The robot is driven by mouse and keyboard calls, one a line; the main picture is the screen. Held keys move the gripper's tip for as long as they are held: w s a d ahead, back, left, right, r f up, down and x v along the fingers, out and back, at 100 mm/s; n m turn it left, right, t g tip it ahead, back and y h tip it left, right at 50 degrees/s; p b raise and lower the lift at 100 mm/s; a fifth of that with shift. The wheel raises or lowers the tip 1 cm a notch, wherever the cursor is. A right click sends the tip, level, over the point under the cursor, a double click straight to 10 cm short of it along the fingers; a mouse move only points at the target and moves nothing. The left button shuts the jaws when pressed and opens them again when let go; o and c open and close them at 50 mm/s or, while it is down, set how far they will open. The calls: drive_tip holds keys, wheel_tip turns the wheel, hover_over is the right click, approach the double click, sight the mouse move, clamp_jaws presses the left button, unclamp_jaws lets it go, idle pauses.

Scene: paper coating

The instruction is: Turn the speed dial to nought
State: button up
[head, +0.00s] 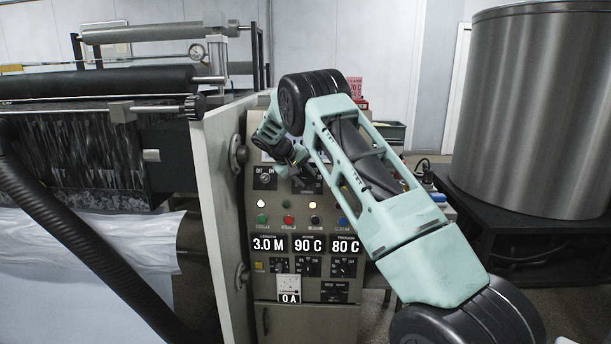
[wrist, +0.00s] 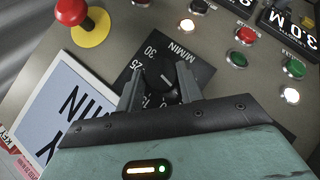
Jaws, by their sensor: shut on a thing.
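The speed dial (wrist: 166,80) is a black round knob on a dark plate marked M/MIN, with 30 and 25 readable. A pale pointer line shows on the knob. My gripper (wrist: 161,86) is shut on the knob, one finger on each side; its fingers and palm hide the lower part of the scale. In the head view my gripper (head: 301,160) reaches the upper part of the control panel (head: 262,228), and the dial's plate (head: 309,186) shows only partly beneath it.
A red mushroom button (wrist: 70,12) on a yellow disc stands out near the dial. Coloured buttons (head: 288,219) and displays reading 3.0 M, 90 C and 80 C (head: 345,246) sit lower. A steel drum (head: 530,100) stands right.

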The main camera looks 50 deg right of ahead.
drive_tip(key=n+h, duration=0.1)
drive_tip(key=n+h+b, duration=0.1)
drive_tip(key=n+h, duration=0.1)
drive_tip(key=shift+w+a+f+n+g+h+b, duration=0.15)
drive_tip(key=shift+a+f+n+g+h+b, duration=0.15)
drive_tip(key=shift+f+n+g+b, duration=0.1)
drive_tip(key=shift+n+h+b, duration=0.6)
drive_tip(key=shift+n+h, duration=0.2)
drive_tip(key=shift+n, duration=0.1)
drive_tip(key=o, duration=1)
drive_tip(key=b+v, duration=0.1)
drive_tip(key=v, duration=0.6)
drive_tip(key=shift+a, duration=0.2)
